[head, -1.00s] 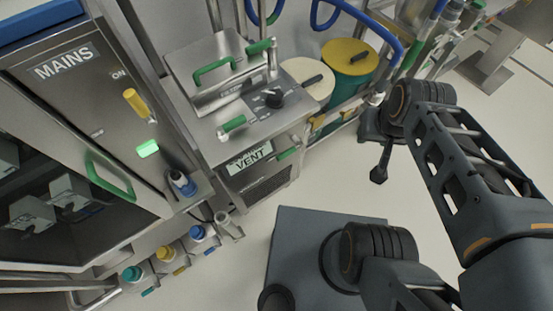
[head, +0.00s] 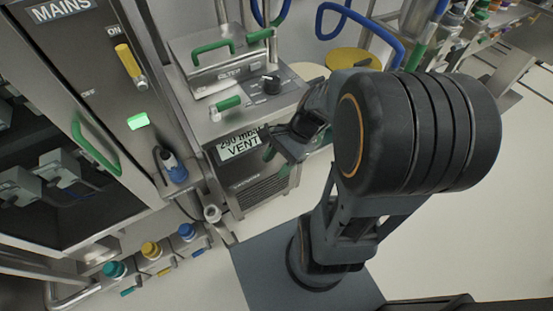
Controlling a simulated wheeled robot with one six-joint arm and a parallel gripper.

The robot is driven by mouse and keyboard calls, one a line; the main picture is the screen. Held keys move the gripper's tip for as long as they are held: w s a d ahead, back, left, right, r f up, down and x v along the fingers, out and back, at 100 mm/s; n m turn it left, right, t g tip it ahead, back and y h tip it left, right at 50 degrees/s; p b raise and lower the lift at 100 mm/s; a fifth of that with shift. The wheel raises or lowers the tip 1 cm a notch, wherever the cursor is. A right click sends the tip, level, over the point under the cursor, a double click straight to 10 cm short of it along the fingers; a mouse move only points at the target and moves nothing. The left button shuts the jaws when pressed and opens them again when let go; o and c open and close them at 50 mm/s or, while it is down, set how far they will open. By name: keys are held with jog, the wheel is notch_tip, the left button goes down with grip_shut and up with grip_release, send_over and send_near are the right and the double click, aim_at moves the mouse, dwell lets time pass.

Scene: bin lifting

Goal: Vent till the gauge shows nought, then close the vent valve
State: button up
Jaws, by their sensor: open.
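The white panel marked VENT (head: 240,144) is on the front of the steel filter unit. Its upper line reads about "290 mbar", though its right part is hard to make out. A small green handle (head: 269,153) shows just right of the panel, partly covered by my gripper. I take it for the vent valve; its exact setting cannot be told. My gripper (head: 284,148) is open, in front of the unit beside that handle. I cannot tell whether it touches it. My dark arm hides the area to the right.
The MAINS cabinet (head: 98,68) stands left, with a yellow lever (head: 130,66) and a lit green lamp (head: 138,121).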

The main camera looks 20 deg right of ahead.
jog(key=w+d+f+m+t+y+b, duration=0.1)
jog(key=w+d+f+m+t+b, duration=0.1)
jog(key=d+f+m+t+b, duration=0.65)
jog(key=w+d+f+m+t+b, duration=0.15)
jog(key=f+m+t, duration=0.35)
jog(key=m, duration=0.8)
jog(key=w+d+f+m+t+y+b, duration=0.1)
jog(key=w+d+f+m+t+b, duration=0.35)
jog(key=f+m, duration=0.55)
jog(key=shift+m+t, duration=0.3)
jog(key=shift+m, duration=0.15)
jog(key=x, duration=0.3)
jog(key=r+x, duration=0.1)
jog(key=x, duration=0.3)
jog(key=r+b+x, duration=0.1)
jog(key=x, duration=0.2)
jog(key=shift+w+r, duration=0.15)
jog(key=shift+c, duration=0.5)
grip_shut()
